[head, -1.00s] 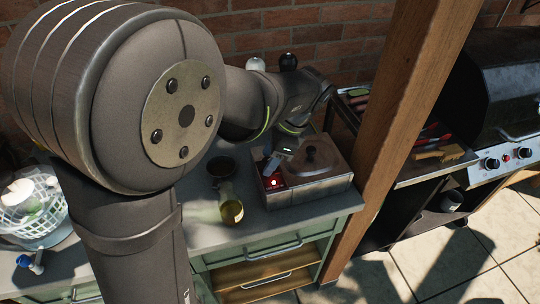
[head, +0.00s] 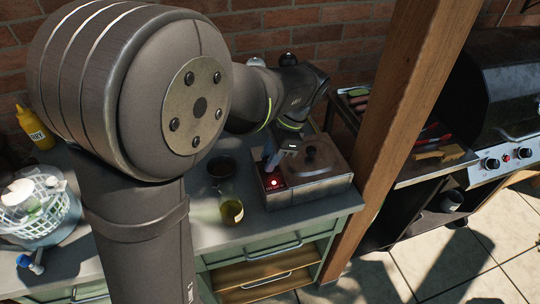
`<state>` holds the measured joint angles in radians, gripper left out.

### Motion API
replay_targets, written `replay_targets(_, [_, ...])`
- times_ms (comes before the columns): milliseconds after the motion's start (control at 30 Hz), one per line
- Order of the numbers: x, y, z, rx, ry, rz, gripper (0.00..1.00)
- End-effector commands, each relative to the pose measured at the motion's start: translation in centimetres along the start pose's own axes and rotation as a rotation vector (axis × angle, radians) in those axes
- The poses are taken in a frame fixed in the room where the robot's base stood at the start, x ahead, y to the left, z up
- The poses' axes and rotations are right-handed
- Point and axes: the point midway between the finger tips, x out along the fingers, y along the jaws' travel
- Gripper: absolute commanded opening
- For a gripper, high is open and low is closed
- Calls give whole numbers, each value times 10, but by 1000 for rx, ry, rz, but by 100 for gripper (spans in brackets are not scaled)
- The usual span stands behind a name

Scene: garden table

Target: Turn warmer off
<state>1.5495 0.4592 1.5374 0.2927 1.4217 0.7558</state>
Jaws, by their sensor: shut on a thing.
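The warmer (head: 318,190) is a metal box on the counter with a lid and a dark round lid knob (head: 309,152). A red light (head: 274,182) glows on the dark control panel (head: 271,189) at its left end. My gripper (head: 269,166) points down at the back part of this panel, left of the lid. It is shut on a small part there, which looks like the warmer's control; the fingers hide its shape and position.
A bottle of yellowish liquid (head: 231,207) stands close left of the warmer, with a dark bowl (head: 222,167) behind it. A wooden post (head: 385,130) rises to the right. A white basket (head: 36,205) and a yellow bottle (head: 35,128) are at the far left.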

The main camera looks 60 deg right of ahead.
Motion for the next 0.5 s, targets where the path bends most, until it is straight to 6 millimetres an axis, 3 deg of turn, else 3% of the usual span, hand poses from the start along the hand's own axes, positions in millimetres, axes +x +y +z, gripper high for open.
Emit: replay_targets(500, [0,-4,1,-444,1,184,5])
